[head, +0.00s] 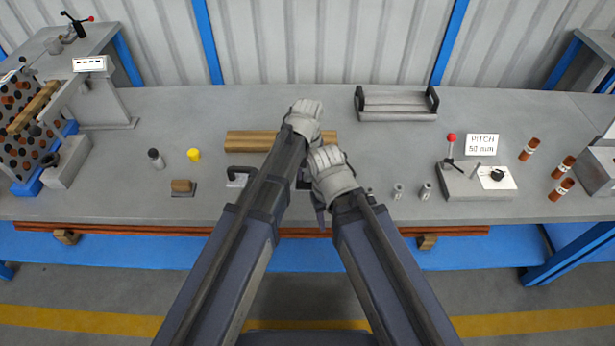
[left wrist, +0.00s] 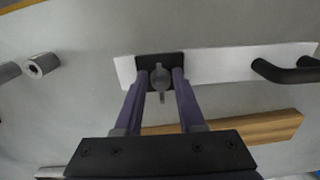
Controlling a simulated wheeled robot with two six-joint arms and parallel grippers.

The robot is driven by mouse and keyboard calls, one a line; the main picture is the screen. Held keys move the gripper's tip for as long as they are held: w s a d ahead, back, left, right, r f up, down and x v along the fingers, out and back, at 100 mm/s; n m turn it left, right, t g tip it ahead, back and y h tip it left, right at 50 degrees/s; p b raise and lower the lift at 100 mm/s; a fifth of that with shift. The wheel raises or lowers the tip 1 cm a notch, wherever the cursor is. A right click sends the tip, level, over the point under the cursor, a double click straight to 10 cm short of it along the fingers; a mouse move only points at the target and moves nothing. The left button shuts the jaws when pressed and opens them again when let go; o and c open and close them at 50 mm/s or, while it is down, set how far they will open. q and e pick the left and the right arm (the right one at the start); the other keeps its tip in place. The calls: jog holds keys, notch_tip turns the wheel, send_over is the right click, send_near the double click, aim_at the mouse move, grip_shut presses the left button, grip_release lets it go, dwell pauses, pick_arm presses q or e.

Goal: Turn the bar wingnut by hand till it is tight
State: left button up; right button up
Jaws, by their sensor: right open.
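The grey bar wingnut (left wrist: 159,77) sits on a dark square block (left wrist: 172,60) on a white strip (left wrist: 220,66) in the left wrist view. Its bar points along the picture's vertical. My left gripper (left wrist: 160,82) has one finger on each side of the wingnut, with a small gap on both sides, so it looks open. In the head view, my left gripper (head: 306,120) is over the bench middle. My right gripper (head: 331,172) is open, lower and close beside it. The wingnut is hidden in the head view by my arms.
A wooden bar (head: 250,141) lies behind my left arm. A black handle (left wrist: 285,70) rises from the strip's end. A grey tray (head: 397,104) stands at the back. A lever box (head: 460,182) and brown cylinders (head: 529,149) are at the right. The bench between has free room.

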pick_arm(q)
grip_shut()
dwell(0.3)
jog(key=shift+m, duration=0.6)
jog(key=m, duration=0.5)
jog(key=shift+w+a, duration=0.1)
jog(key=shift+a, duration=0.2)
jog(key=m, duration=0.5)
jog(key=shift+w+a, duration=0.2)
jog(key=shift+w, duration=0.05)
jog(key=m, duration=0.7)
jog(key=shift+w, duration=0.35)
jog(key=shift+m, duration=0.9)
jog(key=shift+w+d+m, duration=0.1)
jog(key=shift+w+m, duration=0.05)
jog(key=shift+m, duration=1.2)
jog(key=shift+w+m, duration=0.15)
jog(key=shift+m, duration=1.2)
